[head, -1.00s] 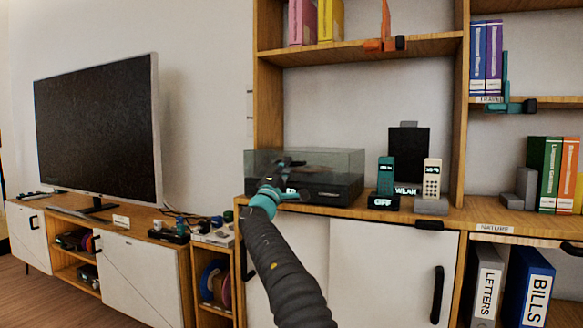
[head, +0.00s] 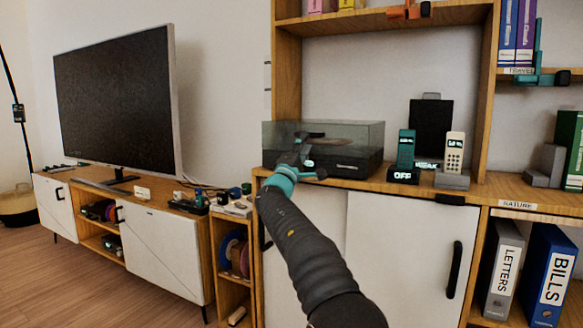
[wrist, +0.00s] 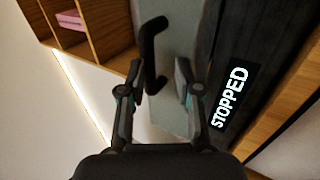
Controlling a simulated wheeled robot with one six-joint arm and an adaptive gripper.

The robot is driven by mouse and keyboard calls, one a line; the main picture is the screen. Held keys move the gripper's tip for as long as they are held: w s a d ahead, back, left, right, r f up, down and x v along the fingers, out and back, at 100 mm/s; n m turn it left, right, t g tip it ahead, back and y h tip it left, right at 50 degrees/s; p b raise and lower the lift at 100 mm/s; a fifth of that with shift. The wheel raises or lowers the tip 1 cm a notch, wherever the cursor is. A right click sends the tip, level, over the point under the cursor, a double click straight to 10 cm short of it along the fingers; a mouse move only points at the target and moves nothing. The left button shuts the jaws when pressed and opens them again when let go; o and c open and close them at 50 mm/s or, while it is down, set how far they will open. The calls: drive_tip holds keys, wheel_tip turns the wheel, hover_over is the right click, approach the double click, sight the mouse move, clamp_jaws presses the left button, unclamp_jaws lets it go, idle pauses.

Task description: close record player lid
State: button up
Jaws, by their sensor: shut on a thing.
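The record player (head: 355,168) is a dark box on the wooden cabinet top. Its clear glass lid (head: 362,135) looks level and low over it; whether it sits fully flush I cannot tell. My gripper (head: 300,170) is at the front left of the player and covers part of it. In the wrist view, a black bar handle (wrist: 152,45) stands on the grey-green lid panel (wrist: 205,40). The fingers of my gripper (wrist: 158,82) are on either side of the handle's lower end. A lit "STOPPED" display (wrist: 229,97) shows on the player.
A teal phone (head: 406,150) and a cream phone (head: 455,152) stand to the right, before a black panel (head: 431,125). A shelf upright (head: 486,100) rises farther right. A television (head: 118,105) stands on a low cabinet at left. Open wooden floor (head: 95,285) lies at lower left.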

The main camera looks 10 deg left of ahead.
drive_tip(key=v, duration=1)
drive_tip(key=shift+s, duration=0.15)
drive_tip(key=shift+a, duration=0.1)
drive_tip(key=d+f+g+h, duration=0.1)
drive_tip(key=d+f+g, duration=0.2)
drive_tip(key=f, duration=0.5)
drive_tip(key=d+f+g, duration=0.3)
drive_tip(key=f+g, duration=0.1)
drive_tip(key=f, duration=0.4)
drive_tip(key=s+d+f+m+g+p, duration=0.25)
drive_tip(key=s+d+f+g, duration=0.45)
drive_tip(key=s+d, duration=0.35)
drive_tip(key=s+d+m+g+y+p, duration=0.1)
drive_tip(key=s+d+m+g+y, duration=0.2)
drive_tip(key=s, duration=0.6)
drive_tip(key=s+d+f+m+g+y+p, duration=0.1)
drive_tip(key=s+d+m, duration=0.1)
drive_tip(key=s+d, duration=0.5)
drive_tip(key=s+d+m+g+y+p, duration=0.1)
drive_tip(key=s+d+m+g+y, duration=0.15)
drive_tip(key=s, duration=0.75)
drive_tip(key=s+d+r+m+t+p, duration=0.2)
drive_tip(key=s+d+r+m+p, duration=0.2)
drive_tip(key=s+r, duration=0.3)
drive_tip(key=s+d+m, duration=0.1)
drive_tip(key=s, duration=0.2)
drive_tip(key=shift+s+d+t+y, duration=0.2)
drive_tip(key=shift+d+t+y, duration=0.15)
